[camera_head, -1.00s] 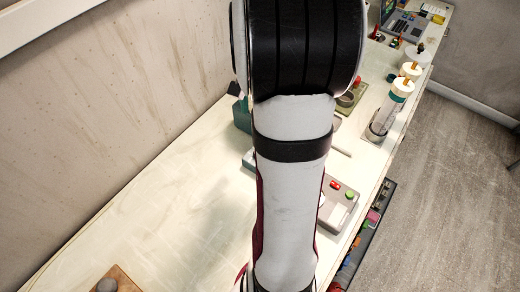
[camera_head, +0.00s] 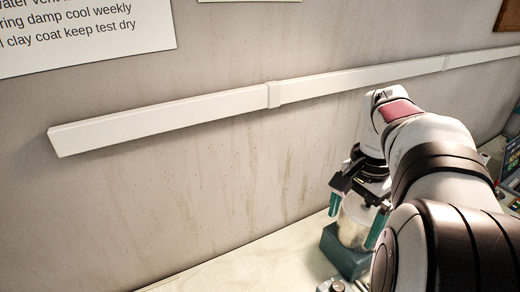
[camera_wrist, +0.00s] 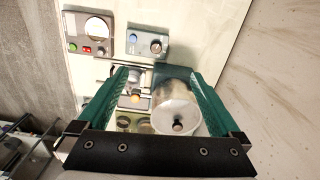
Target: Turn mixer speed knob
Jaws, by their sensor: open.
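My gripper (camera_head: 352,229) is open, pointing down, with its two green fingers on either side of a pale round pot on a teal base (camera_head: 345,262). In the wrist view my gripper (camera_wrist: 158,75) frames the same pot (camera_wrist: 178,105), whose top carries a small dark knob. Nothing is seen held; whether the fingers touch the pot I cannot tell. Which knob sets the mixer speed is not clear.
A panel (camera_wrist: 75,46) with a round plate and red and green buttons lies beyond, at upper left of the wrist view. Lower panels show partly between the fingers. The wall (camera_head: 240,170) with a white rail (camera_head: 200,110) stands close behind. The pale bench has bare room left of the base.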

